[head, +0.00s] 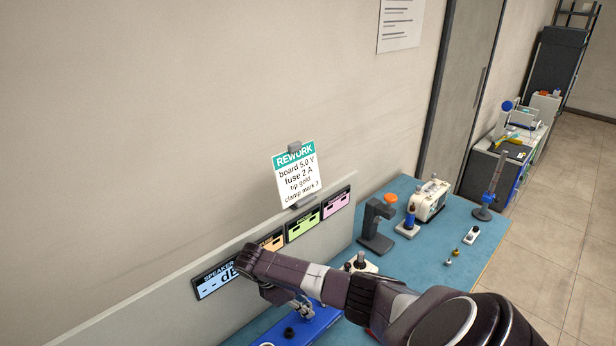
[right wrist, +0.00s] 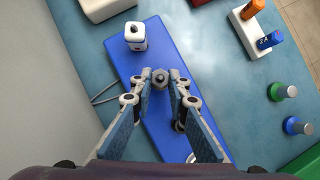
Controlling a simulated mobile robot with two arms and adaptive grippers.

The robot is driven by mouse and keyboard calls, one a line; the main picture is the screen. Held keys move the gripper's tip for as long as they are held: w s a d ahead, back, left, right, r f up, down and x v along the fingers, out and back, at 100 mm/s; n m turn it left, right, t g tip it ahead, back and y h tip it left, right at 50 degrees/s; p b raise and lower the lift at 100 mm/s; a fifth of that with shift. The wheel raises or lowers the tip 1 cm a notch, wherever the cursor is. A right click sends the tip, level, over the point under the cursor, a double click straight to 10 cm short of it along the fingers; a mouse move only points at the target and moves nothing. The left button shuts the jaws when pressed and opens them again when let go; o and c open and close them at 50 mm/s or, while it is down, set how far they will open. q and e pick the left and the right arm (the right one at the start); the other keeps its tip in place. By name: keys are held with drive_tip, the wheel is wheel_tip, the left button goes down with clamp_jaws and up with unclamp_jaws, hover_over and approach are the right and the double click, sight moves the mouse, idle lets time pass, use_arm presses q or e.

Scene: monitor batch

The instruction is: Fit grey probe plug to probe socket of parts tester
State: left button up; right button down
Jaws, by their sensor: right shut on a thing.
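My right gripper (head: 302,308) reaches down over a long blue panel (head: 318,328), which may be the parts tester. In the right wrist view the right gripper (right wrist: 161,82) has its fingertips closed on a small grey piece (right wrist: 159,76) with a dark centre, seemingly the grey probe plug. The blue panel (right wrist: 172,58) lies under it. A white block (right wrist: 134,45) with a dark round top stands at the panel's far end, apart from the fingertips. I cannot tell which part is the probe socket, or how high the plug is. My left gripper is not in view.
A dark stand (head: 375,228), a white device (head: 430,200) and small parts stand on the blue table. A REWORK sign (head: 297,175) and coloured labels are at the wall. Green (right wrist: 282,91) and blue (right wrist: 297,125) knobs stand right of the panel. A grey cable (right wrist: 103,97) lies left.

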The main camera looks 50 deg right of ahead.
drive_tip(key=c, duration=1.8)
unclamp_jaws()
drive_tip(key=shift+o, duration=0.2)
drive_tip(key=shift+w+a+r, duration=0.1)
drive_tip(key=shift+r, duration=0.05)
drive_tip(key=v, duration=0.7)
